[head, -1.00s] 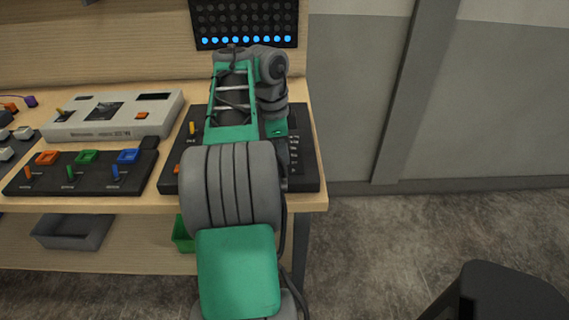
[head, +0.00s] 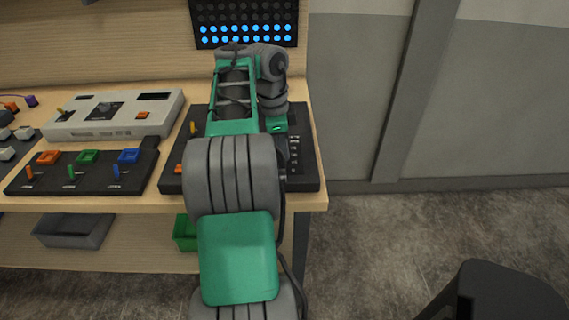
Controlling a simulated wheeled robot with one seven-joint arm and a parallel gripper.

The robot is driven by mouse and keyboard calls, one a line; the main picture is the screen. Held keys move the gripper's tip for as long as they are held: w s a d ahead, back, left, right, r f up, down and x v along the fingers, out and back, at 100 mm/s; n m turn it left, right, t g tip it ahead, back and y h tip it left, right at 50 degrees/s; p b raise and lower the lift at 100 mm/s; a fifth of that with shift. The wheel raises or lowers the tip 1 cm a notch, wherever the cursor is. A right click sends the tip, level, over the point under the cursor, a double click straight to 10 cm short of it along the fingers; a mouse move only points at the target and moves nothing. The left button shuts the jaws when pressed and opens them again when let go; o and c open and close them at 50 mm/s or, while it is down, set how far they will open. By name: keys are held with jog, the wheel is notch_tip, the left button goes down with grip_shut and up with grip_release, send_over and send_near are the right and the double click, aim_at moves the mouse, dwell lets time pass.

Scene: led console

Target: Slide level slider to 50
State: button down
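A black console (head: 305,177) lies on the right end of the workbench, largely hidden behind my green and grey arm. A yellow lever (head: 193,128) and an orange part (head: 179,168) show at its left side, and small white markings show at its right. The level slider cannot be made out; my arm covers the console's middle. The LED panel (head: 244,22) above has its lower two visible rows lit blue, with dark rows over them. My gripper is hidden behind my arm, so its fingers and any contact do not show.
Left of the black console are a black box (head: 98,181) with orange, green and blue buttons and levers, and a light grey console (head: 75,128). A grey bin (head: 72,232) and a green bin (head: 183,236) sit below the wooden bench (head: 255,204).

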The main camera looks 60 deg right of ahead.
aim_at(284, 163)
jog(key=shift+s+a+r, duration=0.2)
jog(key=shift+a+r, duration=0.25)
notch_tip(284, 163, up, 7)
jog(key=p, duration=0.6)
jog(key=shift+p, duration=0.3)
